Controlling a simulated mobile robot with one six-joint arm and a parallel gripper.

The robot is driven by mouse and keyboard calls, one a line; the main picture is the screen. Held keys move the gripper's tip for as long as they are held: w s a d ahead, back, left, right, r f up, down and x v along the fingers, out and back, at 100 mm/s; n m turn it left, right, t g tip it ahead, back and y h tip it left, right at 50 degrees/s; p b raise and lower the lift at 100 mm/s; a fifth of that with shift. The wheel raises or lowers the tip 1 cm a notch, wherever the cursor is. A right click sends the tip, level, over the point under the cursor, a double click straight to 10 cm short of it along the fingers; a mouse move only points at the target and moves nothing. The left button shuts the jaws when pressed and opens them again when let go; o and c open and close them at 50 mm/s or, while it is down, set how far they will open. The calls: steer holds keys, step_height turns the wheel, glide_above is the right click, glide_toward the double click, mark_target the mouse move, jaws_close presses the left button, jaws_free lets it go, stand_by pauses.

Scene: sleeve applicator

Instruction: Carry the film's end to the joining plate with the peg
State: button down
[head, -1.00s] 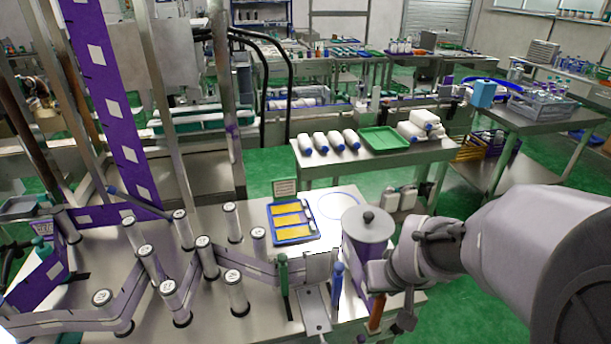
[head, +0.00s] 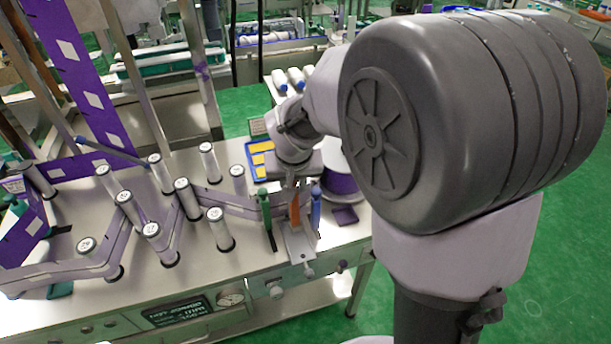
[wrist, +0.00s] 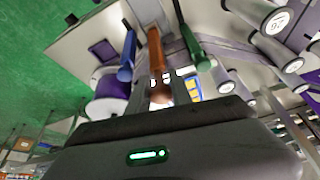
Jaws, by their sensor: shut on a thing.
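My gripper (wrist: 160,92) is shut on the orange peg (wrist: 154,48); the peg also shows in the head view (head: 295,212). The peg stands over the joining plate (head: 299,243), between the green peg (head: 266,212) and the blue peg (head: 315,208). I cannot tell whether it touches the plate. The purple film roll (head: 340,183) stands behind and to the right, partly hidden by my arm. A flat purple piece (head: 345,215) lies beside it, and it also shows in the wrist view (wrist: 102,50). I cannot make out the film's end at the orange peg.
Several white rollers (head: 219,228) with grey film threaded between them fill the left of the table. A blue tray with yellow strips (head: 258,160) is behind the plate. A control display (head: 178,310) is on the front. Green floor lies to the right.

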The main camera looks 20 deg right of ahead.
steer(key=shift+w+a, duration=0.3)
steer(key=shift+w, duration=0.05)
steer(key=shift+w, duration=0.3)
steer(key=shift+f+b, duration=0.75)
steer(key=shift+b, duration=0.05)
steer(key=shift+d+f, duration=0.1)
steer(key=shift+f, duration=0.15)
steer(key=c, duration=1.1)
jaws_free()
